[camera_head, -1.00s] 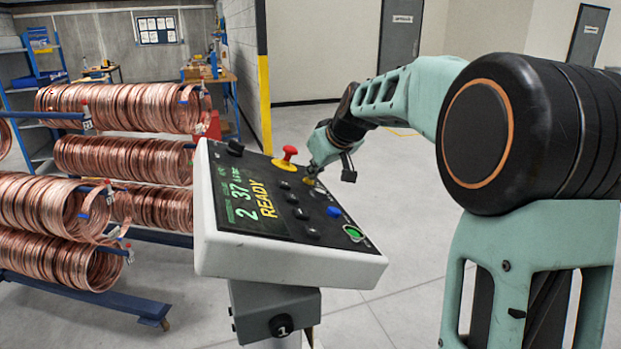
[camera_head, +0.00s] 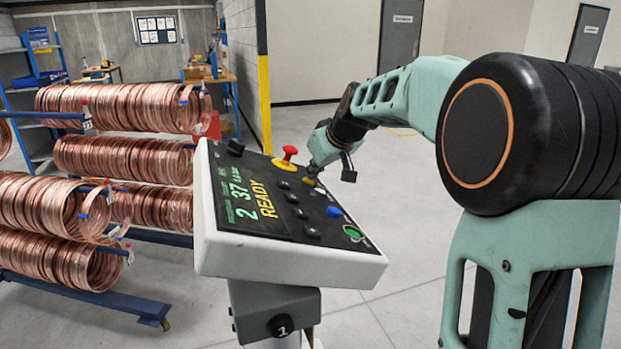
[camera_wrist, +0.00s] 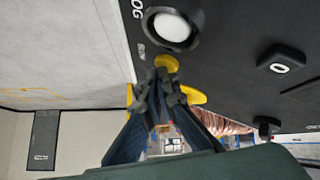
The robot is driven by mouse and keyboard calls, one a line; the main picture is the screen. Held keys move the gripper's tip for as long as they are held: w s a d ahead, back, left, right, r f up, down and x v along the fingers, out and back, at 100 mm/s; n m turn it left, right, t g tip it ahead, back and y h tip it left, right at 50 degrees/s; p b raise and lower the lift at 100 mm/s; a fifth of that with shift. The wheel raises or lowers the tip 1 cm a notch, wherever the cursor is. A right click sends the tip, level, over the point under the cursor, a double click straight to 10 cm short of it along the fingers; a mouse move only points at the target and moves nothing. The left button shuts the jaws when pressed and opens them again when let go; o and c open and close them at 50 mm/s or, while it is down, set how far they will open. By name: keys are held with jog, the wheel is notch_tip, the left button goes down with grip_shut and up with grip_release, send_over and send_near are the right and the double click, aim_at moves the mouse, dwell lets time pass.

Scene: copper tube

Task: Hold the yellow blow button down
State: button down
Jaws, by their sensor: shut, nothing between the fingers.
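The yellow blow button (camera_head: 308,182) is on the far right part of the control panel (camera_head: 290,257) in the head view. My gripper (camera_head: 313,169) is shut and empty, with its tips right at this button and partly covering it. In the wrist view, the closed fingertips (camera_wrist: 163,90) lie over the panel, with a yellow piece of the button (camera_wrist: 167,62) showing just beyond them. The frames do not show clearly whether the button is pressed in. The panel display (camera_head: 247,203) reads "2", "37" and "READY".
A red mushroom knob on a yellow base (camera_head: 287,157) stands close beside my gripper. Several black knobs, a blue knob (camera_head: 333,211) and a green button (camera_head: 353,232) are also on the panel. Racks of copper coils (camera_head: 125,108) stand at left. Floor at right is clear.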

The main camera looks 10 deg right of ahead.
jog(key=shift+f, duration=0.1)
jog(key=shift+w+d+r+p, duration=0.1)
jog(key=shift+d+r+p, duration=0.15)
jog(key=shift+r, duration=0.2)
jog(key=shift+w+d+r+p, duration=0.1)
jog(key=shift+r+p, duration=0.25)
jog(key=shift+r, duration=0.1)
jog(key=shift+r, duration=0.15)
jog(key=shift+w+d+r+p, duration=0.1)
jog(key=shift+d+r+p, duration=0.35)
jog(key=shift+r, duration=0.3)
jog(key=shift+d+r+p, duration=0.2)
jog(key=shift+r+p, duration=0.3)
jog(key=shift+r, duration=0.2)
jog(key=shift+w+d+r+p, duration=0.1)
jog(key=shift+d+r+p, duration=0.35)
jog(key=shift+r, duration=0.3)
jog(key=shift+a, duration=0.1)
